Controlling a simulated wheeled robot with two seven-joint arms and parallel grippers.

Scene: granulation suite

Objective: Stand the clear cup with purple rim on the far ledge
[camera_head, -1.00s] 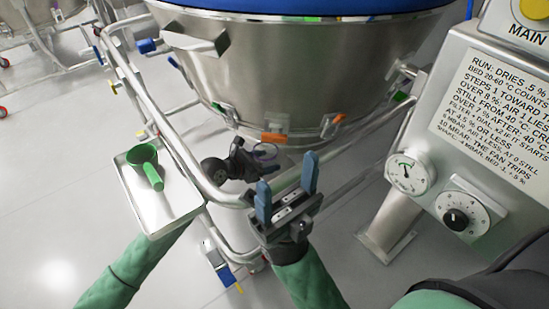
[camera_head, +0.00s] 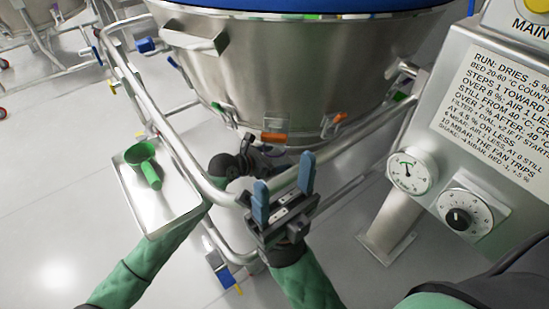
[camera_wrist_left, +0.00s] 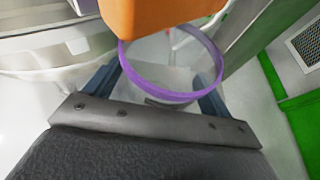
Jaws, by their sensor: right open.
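The clear cup with purple rim (camera_wrist_left: 172,97) fills the space between the blue fingers of my left gripper (camera_wrist_left: 160,84) in the left wrist view. The fingers lie against both sides of it, so the gripper looks shut on it. My right gripper (camera_head: 284,174) is open and empty, blue fingers pointing up, in front of the steel frame. I cannot make out which surface is the far ledge.
An orange clamp (camera_head: 273,137) on the steel bowl (camera_head: 290,75) hangs close over the cup; it also looms in the left wrist view (camera_wrist_left: 155,14). A tubular rail (camera_head: 185,150) runs in front. A tray (camera_head: 185,215) with a green funnel (camera_head: 146,165) is left, a control panel (camera_head: 490,130) right.

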